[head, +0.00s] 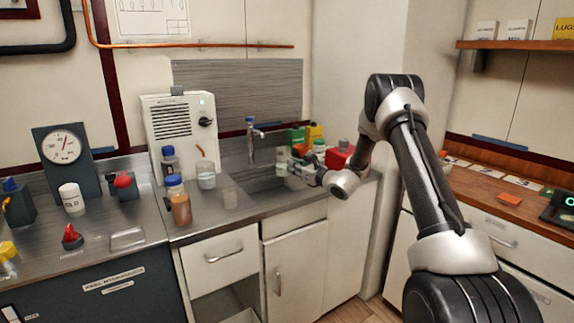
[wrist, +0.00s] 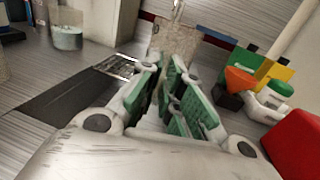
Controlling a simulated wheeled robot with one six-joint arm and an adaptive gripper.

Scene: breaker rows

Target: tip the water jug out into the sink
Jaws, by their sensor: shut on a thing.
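The water jug looks like a small clear, greyish vessel (head: 282,162) in the head view, at the right end of the sink. It also shows beyond the fingertips in the wrist view (wrist: 176,38). My gripper (head: 297,165) has its green-padded fingers (wrist: 164,72) shut on it. The pads hide part of the jug, and its water level and exact tilt cannot be told. The sink (head: 258,184) is a dark sunken basin in the steel counter. It lies left of the fingers in the wrist view (wrist: 75,98).
A red box (head: 340,157) and green and yellow boxes (head: 314,133) crowd the right side near my gripper. A white machine (head: 180,128) stands behind.

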